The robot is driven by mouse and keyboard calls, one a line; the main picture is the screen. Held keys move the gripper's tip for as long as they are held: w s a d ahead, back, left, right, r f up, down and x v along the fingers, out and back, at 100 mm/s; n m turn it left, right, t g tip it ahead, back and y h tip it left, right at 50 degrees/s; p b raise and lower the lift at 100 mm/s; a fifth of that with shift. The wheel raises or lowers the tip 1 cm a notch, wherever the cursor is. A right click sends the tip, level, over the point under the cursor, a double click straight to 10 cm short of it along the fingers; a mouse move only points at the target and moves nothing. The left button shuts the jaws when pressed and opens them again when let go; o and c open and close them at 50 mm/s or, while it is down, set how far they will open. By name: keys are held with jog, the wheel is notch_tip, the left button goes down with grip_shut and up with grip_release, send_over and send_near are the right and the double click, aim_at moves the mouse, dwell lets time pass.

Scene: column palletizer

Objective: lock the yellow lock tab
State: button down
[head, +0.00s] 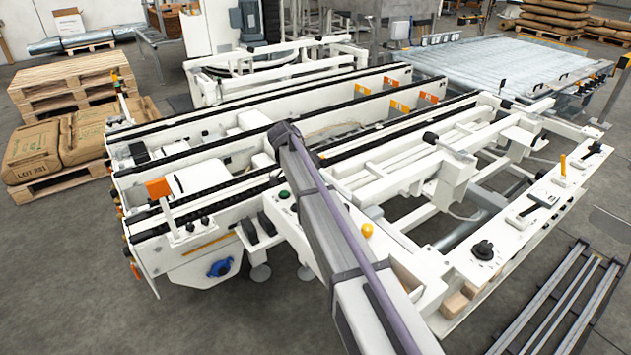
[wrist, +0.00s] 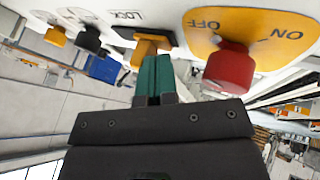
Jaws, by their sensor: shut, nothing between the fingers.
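The yellow lock tab (wrist: 145,48) sticks out from a dark plate on a white panel in the wrist view, beside the printed word LOCK, which appears upside down. My gripper (wrist: 155,62) has teal fingers that are shut together with nothing between them. The fingertips are right at the tab and overlap its right part in the picture. I cannot tell whether they touch it. In the head view my arm crosses the middle of the machine, and my gripper is hidden there. I cannot pick out the tab in that view.
A red knob (wrist: 229,67) on a yellow ON/OFF plate (wrist: 262,27) stands close right of my fingers. A black knob (wrist: 90,41), a smaller yellow part (wrist: 55,36) and a blue part (wrist: 103,68) lie to the left. White conveyor frames (head: 190,185) surround my arm.

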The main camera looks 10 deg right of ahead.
jog(key=s, duration=0.1)
jog(key=s+d, duration=0.1)
jog(key=s, duration=0.1)
jog(key=shift+d, duration=0.1)
jog(key=shift+w, duration=0.1)
jog(key=shift+w+r+p, duration=0.1)
jog(key=shift+r+p, duration=0.2)
jog(key=shift+p, duration=0.1)
jog(key=p+v, duration=0.7)
jog(key=v, duration=0.2)
jog(key=shift+a, duration=0.3)
jog(key=shift+w+r, duration=0.1)
jog(key=shift+w, duration=0.05)
